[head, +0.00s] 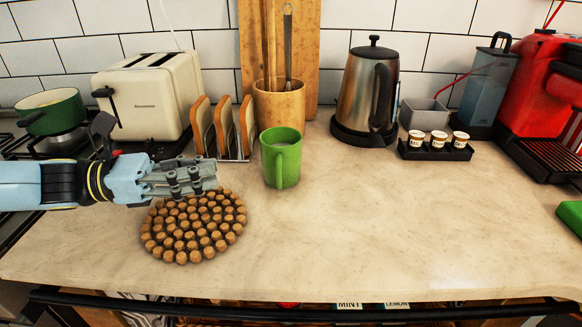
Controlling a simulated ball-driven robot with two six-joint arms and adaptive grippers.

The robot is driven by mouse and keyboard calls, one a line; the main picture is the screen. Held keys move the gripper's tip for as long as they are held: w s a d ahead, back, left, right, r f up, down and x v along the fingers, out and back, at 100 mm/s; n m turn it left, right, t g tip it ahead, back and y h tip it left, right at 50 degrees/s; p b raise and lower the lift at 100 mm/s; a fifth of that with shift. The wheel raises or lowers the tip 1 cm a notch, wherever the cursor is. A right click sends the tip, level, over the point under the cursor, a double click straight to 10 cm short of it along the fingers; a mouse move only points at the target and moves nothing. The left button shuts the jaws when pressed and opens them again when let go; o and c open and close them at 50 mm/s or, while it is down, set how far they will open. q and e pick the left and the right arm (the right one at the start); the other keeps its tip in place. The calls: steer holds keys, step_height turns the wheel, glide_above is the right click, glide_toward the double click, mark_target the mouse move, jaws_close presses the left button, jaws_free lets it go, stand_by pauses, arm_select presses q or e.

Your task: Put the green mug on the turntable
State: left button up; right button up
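The green mug (282,158) stands upright on the pale counter, its handle towards me. My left gripper (208,177) is left of the mug, with a gap between them. It is above the back part of a round mat of corks (195,232) and hides some of it. It is seen side-on, so I cannot tell whether its fingers are open or shut. It is not touching the mug. Nothing else that looks like a turntable is clear in view. My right gripper is not in view.
A toast rack (232,157) with slices stands just behind my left gripper, near a cream toaster (150,95). A wooden utensil pot (280,105) is behind the mug. A kettle (366,90) and a tray of small cups (436,152) are right.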

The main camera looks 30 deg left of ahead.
mark_target(270, 202)
arm_select(q)
steer(key=b+x, duration=0.1)
steer(key=x, duration=0.1)
steer(key=b+x, duration=0.1)
steer(key=x, duration=0.1)
steer(key=f+b+x, duration=0.1)
steer(key=x, duration=0.1)
steer(key=shift+w+b, duration=0.1)
steer(key=shift+b, duration=0.25)
steer(key=shift+w+d+f+b, duration=0.1)
steer(key=shift+w+d+b, duration=0.15)
steer(key=shift+b, duration=0.1)
steer(key=b+x, duration=0.2)
steer(key=x, duration=0.1)
steer(key=shift+w+d+f, duration=0.1)
steer(key=shift+w, duration=0.2)
steer(key=shift+w+d, duration=0.25)
steer(key=shift+d, duration=0.05)
jaws_close()
steer(key=shift+r, duration=0.25)
